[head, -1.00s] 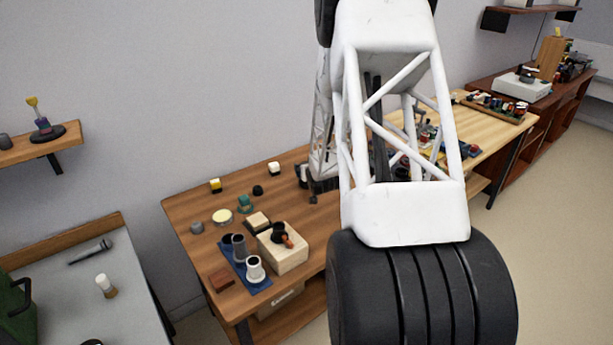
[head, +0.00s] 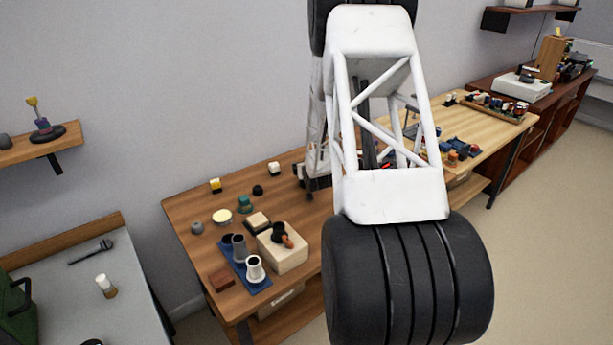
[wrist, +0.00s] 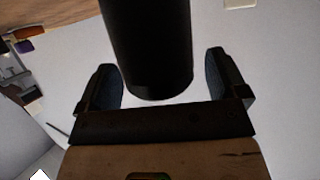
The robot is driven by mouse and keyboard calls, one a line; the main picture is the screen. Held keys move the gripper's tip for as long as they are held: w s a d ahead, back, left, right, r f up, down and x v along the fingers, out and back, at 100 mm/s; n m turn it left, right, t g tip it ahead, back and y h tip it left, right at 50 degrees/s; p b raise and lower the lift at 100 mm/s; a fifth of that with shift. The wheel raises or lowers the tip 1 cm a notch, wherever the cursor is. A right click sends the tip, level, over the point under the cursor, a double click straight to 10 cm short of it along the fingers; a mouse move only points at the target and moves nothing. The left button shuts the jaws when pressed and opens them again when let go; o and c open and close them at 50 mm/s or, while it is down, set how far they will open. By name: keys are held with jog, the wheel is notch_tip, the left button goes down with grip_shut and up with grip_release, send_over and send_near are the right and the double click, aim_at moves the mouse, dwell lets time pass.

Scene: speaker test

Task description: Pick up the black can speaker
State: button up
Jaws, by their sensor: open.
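A black cylinder that looks like the can speaker (wrist: 148,45) fills the top middle of the wrist view and runs out of the top edge. My gripper (wrist: 161,60) is open, with one finger on each side of this cylinder. A gap shows between the cylinder and each finger. In the head view the end of my arm is largely hidden behind its white, black-banded links, above the back of the wooden table (head: 190,225). I cannot pick out the speaker for certain in the head view.
A blue tray (head: 238,270) with grey, black and white cups stands at the table's front left. A pale wooden block (head: 285,258) sits beside it. Small items stand behind them. A lighter table (head: 500,125) with several objects lies to the right.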

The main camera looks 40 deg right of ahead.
jog(key=c, duration=1.2)
jog(key=shift+r, duration=0.2)
jog(key=shift+r, duration=0.9)
jog(key=shift+s+a+r, duration=0.1)
jog(key=shift+s+r, duration=0.1)
jog(key=shift+r, duration=0.6)
jog(key=s+a, duration=0.2)
jog(key=s, duration=0.2)
jog(key=s+a+r, duration=0.1)
jog(key=s+a, duration=0.2)
jog(key=s, duration=0.2)
jog(key=s+a, duration=0.2)
jog(key=s, duration=0.2)
jog(key=shift+s+a+r, duration=0.15)
jog(key=shift+s+a, duration=0.05)
jog(key=shift+a, duration=0.2)
